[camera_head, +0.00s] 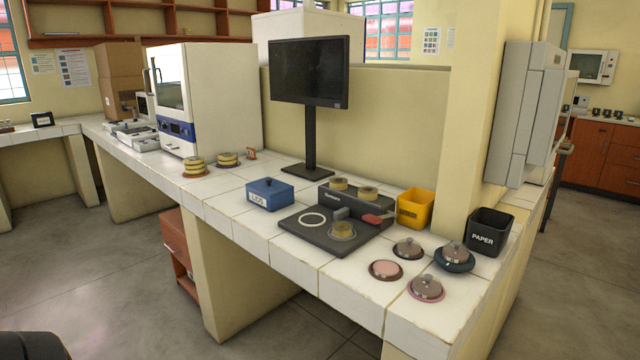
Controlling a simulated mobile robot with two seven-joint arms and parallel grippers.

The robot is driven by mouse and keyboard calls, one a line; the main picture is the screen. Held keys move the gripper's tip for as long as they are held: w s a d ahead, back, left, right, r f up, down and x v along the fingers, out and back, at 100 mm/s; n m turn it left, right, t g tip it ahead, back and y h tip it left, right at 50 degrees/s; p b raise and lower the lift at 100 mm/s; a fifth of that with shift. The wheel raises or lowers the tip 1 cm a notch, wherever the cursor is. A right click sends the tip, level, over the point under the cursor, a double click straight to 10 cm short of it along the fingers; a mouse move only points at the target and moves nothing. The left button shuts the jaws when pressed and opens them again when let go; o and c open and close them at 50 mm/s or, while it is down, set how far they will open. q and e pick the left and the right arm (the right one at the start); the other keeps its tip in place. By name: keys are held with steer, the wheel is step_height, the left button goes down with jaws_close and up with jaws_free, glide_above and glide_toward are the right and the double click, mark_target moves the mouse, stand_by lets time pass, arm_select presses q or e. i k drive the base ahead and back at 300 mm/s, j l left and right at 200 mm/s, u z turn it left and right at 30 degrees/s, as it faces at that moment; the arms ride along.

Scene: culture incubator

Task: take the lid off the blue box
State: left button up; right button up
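The blue box (284,201) stands upright on the white tiled bench, left of the dark flat plate. Its blue lid (262,187) is on and has a small dark knob on top. A white label is on the front face of the box. What is inside is hidden. Neither of my grippers shows in the head view.
Right of the box are a dark plate (290,222) with a dish, a yellow bin (415,209), a black PAPER bin (487,234) and several lidded dishes. A monitor (309,75) stands behind; a white incubator (222,95) stands left. Bare tiles lie left of the box.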

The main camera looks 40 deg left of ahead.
mark_target(269, 186)
steer(key=j+z, duration=0.3)
steer(key=j, duration=0.15)
steer(key=j+z, duration=0.4)
steer(key=j, duration=0.25)
steer(key=k+j+z, duration=0.15)
steer(key=j, duration=0.15)
steer(key=k+j+z, duration=0.1)
steer(key=j, duration=0.2)
steer(key=k+j, duration=0.1)
steer(key=j, duration=0.25)
steer(key=k+j+z, duration=0.1)
steer(key=j, duration=0.3)
steer(key=k+j, duration=0.15)
steer(key=j, duration=0.2)
steer(key=k+j, duration=0.1)
steer(key=j, duration=0.25)
steer(key=k+j+z, duration=0.1)
steer(key=j, duration=0.25)
